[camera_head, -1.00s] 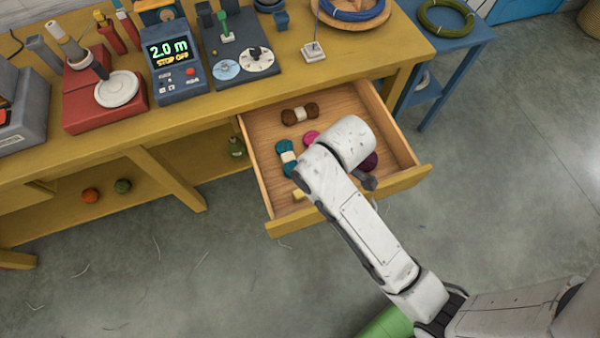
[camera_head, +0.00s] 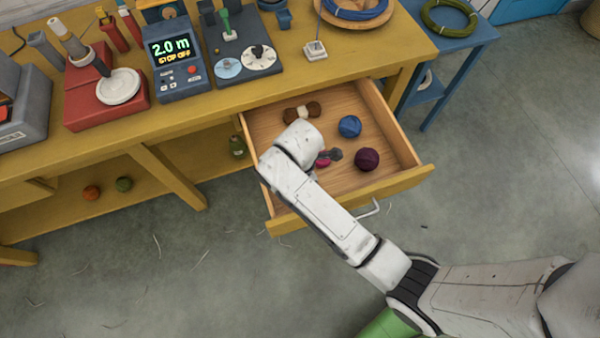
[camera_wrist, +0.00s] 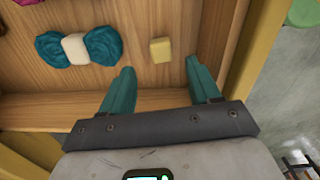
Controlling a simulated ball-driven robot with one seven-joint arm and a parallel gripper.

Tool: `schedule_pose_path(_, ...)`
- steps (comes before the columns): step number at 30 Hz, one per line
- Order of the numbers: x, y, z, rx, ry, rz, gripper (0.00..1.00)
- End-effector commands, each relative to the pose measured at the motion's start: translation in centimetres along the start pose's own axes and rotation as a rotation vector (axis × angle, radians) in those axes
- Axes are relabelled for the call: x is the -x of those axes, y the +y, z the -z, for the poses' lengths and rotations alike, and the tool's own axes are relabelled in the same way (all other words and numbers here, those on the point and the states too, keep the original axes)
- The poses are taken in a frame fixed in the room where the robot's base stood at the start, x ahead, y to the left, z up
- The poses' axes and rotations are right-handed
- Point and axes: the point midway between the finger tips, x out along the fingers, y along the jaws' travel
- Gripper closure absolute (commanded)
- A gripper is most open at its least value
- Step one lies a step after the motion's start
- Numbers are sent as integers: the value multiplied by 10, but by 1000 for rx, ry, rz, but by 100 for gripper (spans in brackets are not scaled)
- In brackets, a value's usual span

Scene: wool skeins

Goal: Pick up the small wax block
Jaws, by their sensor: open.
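The small wax block (camera_wrist: 160,50) is a pale yellow square lying on the wooden drawer floor in the wrist view. My gripper (camera_wrist: 162,78) is open, with one teal finger on each side and nothing between them. The block lies just beyond the fingertips, between their lines and nearer the right finger, apart from both. In the head view my arm hides the block and the gripper's fingers. The open drawer (camera_head: 395,138) holds the block along with wool.
A teal skein with a cream band (camera_wrist: 82,48) lies left of the block. The drawer's yellow front (camera_wrist: 262,50) is close to the right finger. In the head view, a brown skein (camera_head: 302,112), a blue ball (camera_head: 350,126) and a purple ball (camera_head: 367,159) lie in the drawer.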

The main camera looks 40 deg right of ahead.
Motion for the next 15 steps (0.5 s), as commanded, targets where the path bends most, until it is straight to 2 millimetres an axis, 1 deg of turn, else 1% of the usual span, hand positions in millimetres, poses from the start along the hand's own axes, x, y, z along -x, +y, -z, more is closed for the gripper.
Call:
schedule_pose_path(4, -12, -1, -1, -1, -1, 2, 38)
schedule_pose_path(10, -42, -2, -1, -1, -1, 2, 38)
schedule_pose_path(12, -48, -2, -1, -1, 0, 0, 38)
schedule_pose_path(15, -53, -2, -1, -1, 0, 0, 38)
